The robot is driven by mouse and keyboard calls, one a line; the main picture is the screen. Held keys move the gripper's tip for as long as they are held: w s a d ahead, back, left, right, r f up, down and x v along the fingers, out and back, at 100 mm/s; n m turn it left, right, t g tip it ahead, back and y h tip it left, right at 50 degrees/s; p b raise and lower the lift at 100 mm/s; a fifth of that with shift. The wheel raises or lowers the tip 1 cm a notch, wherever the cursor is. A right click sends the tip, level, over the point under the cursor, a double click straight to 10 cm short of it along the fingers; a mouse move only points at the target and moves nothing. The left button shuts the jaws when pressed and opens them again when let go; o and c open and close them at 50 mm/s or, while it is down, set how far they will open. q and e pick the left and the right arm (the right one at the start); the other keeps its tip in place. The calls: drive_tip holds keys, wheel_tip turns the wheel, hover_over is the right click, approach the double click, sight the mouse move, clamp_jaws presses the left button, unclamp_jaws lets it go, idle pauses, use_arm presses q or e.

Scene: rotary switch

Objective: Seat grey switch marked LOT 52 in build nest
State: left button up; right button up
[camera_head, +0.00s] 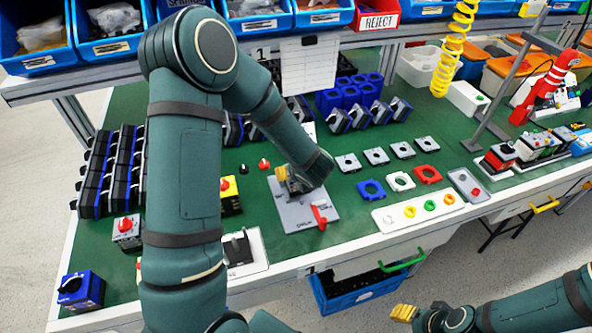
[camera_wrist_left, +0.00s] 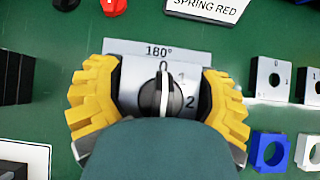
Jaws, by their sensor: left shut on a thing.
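My left gripper (camera_head: 285,178) has its yellow fingers closed on both sides of a grey switch (camera_wrist_left: 132,84). The switch has a black knob (camera_wrist_left: 162,97) with a white pointer towards 0, and marks 0, 1 and 2 on its face. No LOT 52 marking is readable. In the head view the hand is over the back part of the build nest (camera_head: 295,214), a grey plate with a red lever (camera_head: 319,216). The hand hides most of the switch, and I cannot tell whether it touches the nest. My right gripper (camera_head: 404,312) is at the lower right, off the bench.
A yellow switch box (camera_head: 230,197) and a white fixture (camera_head: 246,252) stand left of the nest. Small grey plates (camera_head: 375,156) and coloured frames lie to the right, with a white tray of rings (camera_head: 417,212). Blue bins line the back. My left arm hides part of the bench.

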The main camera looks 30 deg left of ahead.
use_arm(q)
drive_tip(key=shift+f, duration=0.1)
drive_tip(key=o, duration=1.3)
drive_tip(key=shift+s+d+r, duration=0.1)
drive_tip(key=shift+d+r, duration=0.1)
drive_tip(key=shift+r, duration=0.25)
drive_tip(key=p+v, duration=0.2)
drive_tip(key=v, duration=0.9)
drive_tip(key=shift+s+d, duration=0.1)
